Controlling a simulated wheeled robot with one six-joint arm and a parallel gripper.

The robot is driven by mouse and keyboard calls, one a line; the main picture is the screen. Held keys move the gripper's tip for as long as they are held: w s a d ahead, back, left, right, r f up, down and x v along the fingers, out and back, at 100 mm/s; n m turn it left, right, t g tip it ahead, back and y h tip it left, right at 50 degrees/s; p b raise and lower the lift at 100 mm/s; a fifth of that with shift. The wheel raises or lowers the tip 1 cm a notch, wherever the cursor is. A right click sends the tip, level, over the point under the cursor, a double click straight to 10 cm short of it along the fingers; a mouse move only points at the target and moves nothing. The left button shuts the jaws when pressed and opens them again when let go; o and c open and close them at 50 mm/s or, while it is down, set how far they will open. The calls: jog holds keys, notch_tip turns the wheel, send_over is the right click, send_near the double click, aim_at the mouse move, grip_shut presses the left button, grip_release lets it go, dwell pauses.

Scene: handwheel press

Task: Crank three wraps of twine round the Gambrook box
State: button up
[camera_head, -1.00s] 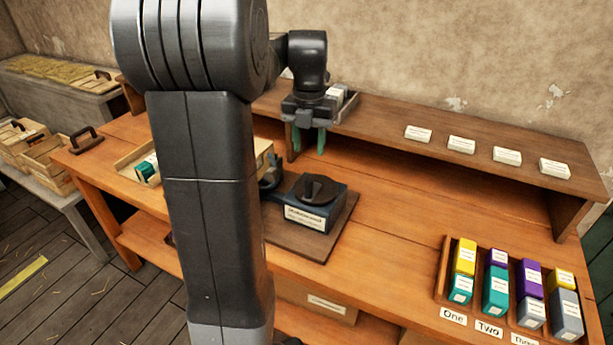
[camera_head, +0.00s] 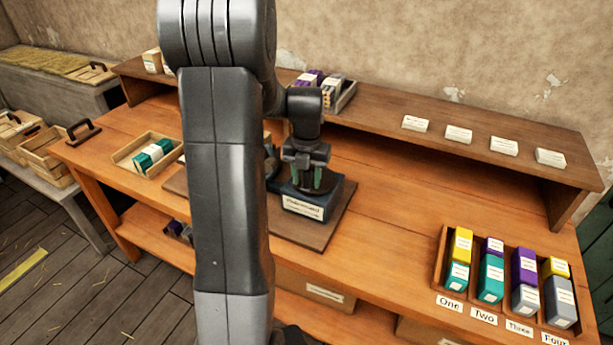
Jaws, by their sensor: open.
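My gripper (camera_head: 305,178) points down, open, directly over the dark blue block-shaped device on the bench. Its green fingertips are at the device's top, one on either side of the black knob or crank there, which the gripper mostly hides. I cannot tell if they touch it. The device (camera_head: 303,206) has a white label too blurred to read and stands on a brown base board (camera_head: 318,233). My arm hides the board's left middle. No box can be read as Gambrook and no twine can be made out.
A shallow wooden tray (camera_head: 122,160) holding teal boxes (camera_head: 152,154) is at left. A rack (camera_head: 440,262) of coloured boxes, labelled One to Four, stands at right. A raised shelf (camera_head: 385,116) with white cards and a small tray runs behind. Bench between device and rack is clear.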

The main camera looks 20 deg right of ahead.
grip_shut()
dwell(0.3)
